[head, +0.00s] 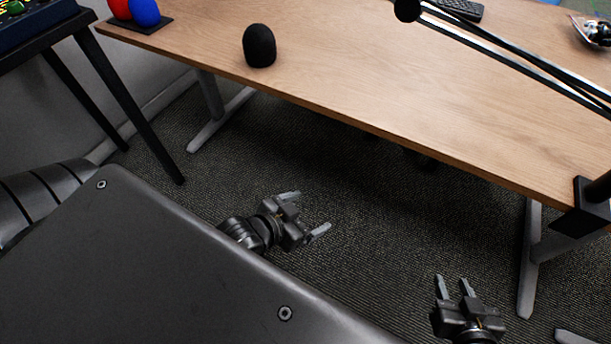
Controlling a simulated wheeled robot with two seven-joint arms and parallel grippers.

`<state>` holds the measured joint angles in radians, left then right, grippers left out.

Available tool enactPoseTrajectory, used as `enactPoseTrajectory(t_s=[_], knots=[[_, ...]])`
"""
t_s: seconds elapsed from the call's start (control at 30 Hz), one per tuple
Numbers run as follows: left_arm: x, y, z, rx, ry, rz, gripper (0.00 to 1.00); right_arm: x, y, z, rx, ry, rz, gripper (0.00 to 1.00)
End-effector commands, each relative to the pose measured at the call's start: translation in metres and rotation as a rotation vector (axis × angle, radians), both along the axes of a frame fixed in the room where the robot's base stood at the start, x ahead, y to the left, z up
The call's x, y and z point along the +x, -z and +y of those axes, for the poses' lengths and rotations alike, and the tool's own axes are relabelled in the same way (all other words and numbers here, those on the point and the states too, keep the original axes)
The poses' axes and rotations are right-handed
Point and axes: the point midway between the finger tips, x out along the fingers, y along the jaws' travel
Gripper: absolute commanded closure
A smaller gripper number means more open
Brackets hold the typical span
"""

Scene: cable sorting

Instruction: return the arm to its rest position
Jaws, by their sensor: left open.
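My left gripper (310,212) is open and empty. It hangs above the carpeted floor, in front of the desk and just past the edge of my dark body panel. Its arm is partly hidden behind that panel. My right gripper (452,281) is at the bottom right, over the floor, with its two fingers apart and nothing between them. The rest of the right arm is out of the picture. Neither gripper touches the desk (400,75).
A black rounded object (260,46) stands near the desk's front edge. A red ball (119,8) and a blue ball (145,12) sit at its left corner. The carpet (350,190) between desk and body is clear.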

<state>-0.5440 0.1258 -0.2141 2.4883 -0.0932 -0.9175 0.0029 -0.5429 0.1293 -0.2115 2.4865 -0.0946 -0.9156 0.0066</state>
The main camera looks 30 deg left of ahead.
Motion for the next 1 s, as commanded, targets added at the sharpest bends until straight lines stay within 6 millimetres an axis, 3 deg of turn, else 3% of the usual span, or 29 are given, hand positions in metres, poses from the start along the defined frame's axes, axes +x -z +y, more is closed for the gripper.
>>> enactPoseTrajectory(t_s=[0.43, 0.57, 0.67, 0.77, 0.87, 1.0], knots=[[0.001, 0.0, 0.001, 0.001, -0.002, 0.0, 0.14, 0.002, -0.003, 0.0, 0.003, 0.004, -0.006, 0.64], [0.006, 0.015, 0.002, 0.01, -0.006, 0.041, 0.14, 0.006, 0.013, -0.001, -0.006, 0.008, 0.037, 0.64], [0.009, 0.048, 0.004, 0.027, -0.015, 0.118, 0.14, 0.01, 0.046, -0.003, -0.024, 0.016, 0.116, 0.64], [0.005, 0.095, 0.01, 0.05, -0.03, 0.223, 0.14, 0.005, 0.094, -0.009, -0.048, 0.03, 0.223, 0.64], [-0.013, 0.146, 0.021, 0.078, -0.046, 0.335, 0.14, -0.013, 0.145, -0.02, -0.076, 0.047, 0.335, 0.64], [-0.059, 0.206, 0.042, 0.122, -0.073, 0.489, 0.14, -0.06, 0.206, -0.041, -0.12, 0.073, 0.489, 0.64]])
